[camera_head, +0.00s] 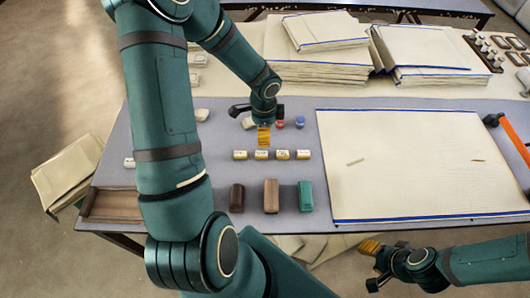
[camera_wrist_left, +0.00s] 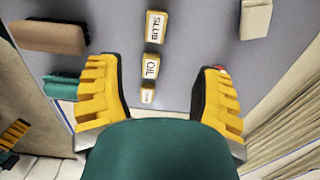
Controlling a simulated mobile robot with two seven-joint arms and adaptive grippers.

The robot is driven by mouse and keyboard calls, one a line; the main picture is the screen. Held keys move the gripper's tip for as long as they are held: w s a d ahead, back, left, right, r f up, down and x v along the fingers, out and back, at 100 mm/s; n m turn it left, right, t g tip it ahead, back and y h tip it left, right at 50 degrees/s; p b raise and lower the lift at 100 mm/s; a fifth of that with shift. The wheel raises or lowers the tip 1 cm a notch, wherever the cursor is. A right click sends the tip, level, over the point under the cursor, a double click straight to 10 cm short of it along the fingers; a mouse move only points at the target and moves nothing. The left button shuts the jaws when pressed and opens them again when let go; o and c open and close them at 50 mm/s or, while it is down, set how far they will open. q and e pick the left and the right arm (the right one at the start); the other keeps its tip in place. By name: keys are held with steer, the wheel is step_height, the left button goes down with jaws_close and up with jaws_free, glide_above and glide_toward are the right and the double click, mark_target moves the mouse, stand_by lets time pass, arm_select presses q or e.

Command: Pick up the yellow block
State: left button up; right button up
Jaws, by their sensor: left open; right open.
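Several small yellow blocks with white labels (camera_head: 261,155) lie in a row on the grey table in the head view. In the left wrist view, one labelled SLUB (camera_wrist_left: 156,27), one labelled OIL (camera_wrist_left: 151,68) and a third with an unreadable label (camera_wrist_left: 147,96) show; I cannot tell which block is meant. My left gripper (camera_head: 264,143) is open, with yellow fingers pointing down just behind the row. In its wrist view the fingers are wide apart with nothing gripped. My right gripper (camera_head: 369,248) is open and empty beyond the table's front edge.
Dark brown (camera_head: 237,197), brown (camera_head: 271,195) and teal (camera_head: 305,196) blocks stand in front of the row. Small red (camera_head: 279,124) and blue (camera_head: 300,122) items lie behind it. A large cream cloth panel (camera_head: 420,190) covers the right side. Folded cloth stacks (camera_head: 320,55) lie behind.

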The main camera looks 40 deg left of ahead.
arm_select(q)
steer(key=b, duration=0.2)
glide_above(263, 153)
steer(key=f, duration=0.6)
steer(key=shift+w, duration=0.3)
steer(key=f, duration=0.1)
steer(key=f+b, duration=0.1)
steer(key=f, duration=0.2)
steer(key=shift+s+f, duration=0.15)
steer(key=shift+s, duration=0.2)
steer(key=shift+f+b, duration=0.3)
steer(key=shift+f, duration=0.25)
steer(key=c, duration=1.1)
